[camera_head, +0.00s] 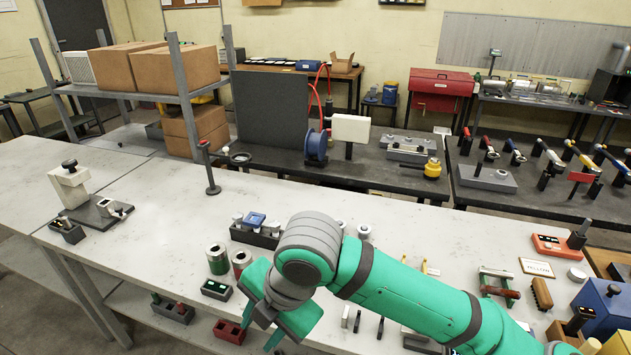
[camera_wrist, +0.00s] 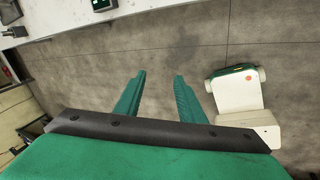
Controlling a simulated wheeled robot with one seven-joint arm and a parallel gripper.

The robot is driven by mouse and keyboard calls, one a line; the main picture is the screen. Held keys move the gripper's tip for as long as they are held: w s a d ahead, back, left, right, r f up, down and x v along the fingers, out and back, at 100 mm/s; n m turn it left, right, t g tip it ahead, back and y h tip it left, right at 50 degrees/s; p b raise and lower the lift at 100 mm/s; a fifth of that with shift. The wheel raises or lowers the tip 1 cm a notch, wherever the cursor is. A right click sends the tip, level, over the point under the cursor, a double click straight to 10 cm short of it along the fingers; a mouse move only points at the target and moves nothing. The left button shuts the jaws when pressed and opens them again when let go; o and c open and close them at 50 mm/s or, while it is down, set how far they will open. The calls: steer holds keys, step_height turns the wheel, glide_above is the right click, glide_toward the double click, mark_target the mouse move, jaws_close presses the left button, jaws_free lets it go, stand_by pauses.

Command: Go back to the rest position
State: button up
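My arm (camera_head: 395,290) is green with grey joints and reaches in from the lower right over the pale workbench (camera_head: 150,240). My gripper (camera_head: 260,330) points down at the bench's front edge in the head view. In the wrist view my gripper (camera_wrist: 160,75) shows two green fingers standing apart with nothing between them. Below them is bare grey floor (camera_wrist: 100,70). The arm hides part of the middle of the bench.
A post (camera_head: 209,170) stands behind. A blue box (camera_head: 600,303) is at the right. The bench's left part is mostly clear.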

steer(key=w+a+r+m+t+y, duration=0.35)
steer(key=a+r+y, duration=0.2)
steer(key=a, duration=0.25)
steer(key=w+a+r+m+t+y, duration=0.2)
steer(key=a+r+m+y, duration=0.2)
steer(key=a+y, duration=0.25)
steer(key=w+d+f+m+t+h, duration=0.35)
steer(key=d+f+m+t, duration=0.2)
steer(key=m+t, duration=0.65)
steer(key=s+d+f+m+h, duration=0.4)
steer(key=f+m+h, duration=0.1)
steer(key=f, duration=0.3)
steer(key=s+d+f+m+h, duration=0.4)
steer(key=f+m, duration=0.2)
steer(key=f, duration=0.1)
steer(key=s+d+f+g+h, duration=0.1)
steer(key=s+d+f, duration=0.2)
steer(key=s, duration=0.5)
steer(key=s+d+f+n+g+h, duration=0.1)
steer(key=s+d+f, duration=0.3)
steer(key=s, duration=0.5)
steer(key=s+d+f+g+h, duration=0.1)
steer(key=s+d+f, duration=0.2)
steer(key=s, duration=0.6)
steer(key=shift+d+f+h, duration=0.35)
steer(key=shift+f, duration=0.2)
